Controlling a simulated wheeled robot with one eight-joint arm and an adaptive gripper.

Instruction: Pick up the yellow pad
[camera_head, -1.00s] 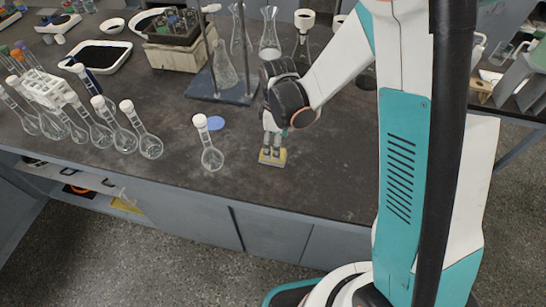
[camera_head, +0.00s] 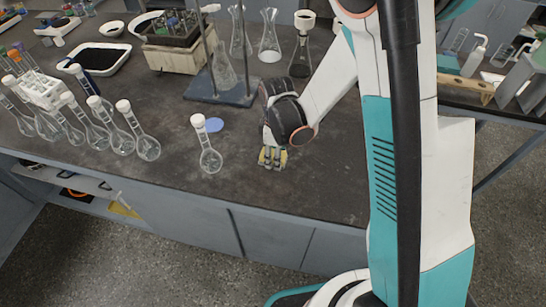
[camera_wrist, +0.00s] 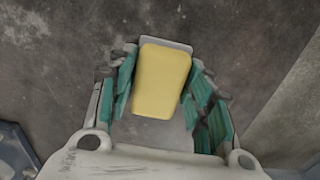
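The yellow pad (camera_wrist: 163,80) lies on the dark bench top, with a grey edge showing around part of it in the wrist view. In the head view only small parts of the yellow pad (camera_head: 284,157) show, as my gripper covers most of it. My gripper (camera_wrist: 165,72) is low over the pad, with its green-lined fingers on the left and right sides of it. The fingers are spread, and narrow gaps seem to remain beside the pad. My gripper (camera_head: 272,158) also shows near the bench's front edge in the head view.
A round-bottom flask with a white stopper (camera_head: 210,158) stands left of my gripper, near a blue disc (camera_head: 214,125). Several more flasks (camera_head: 122,143) stand farther left. A metal stand (camera_head: 222,95) and conical flasks are behind. The bench right of my gripper is clear.

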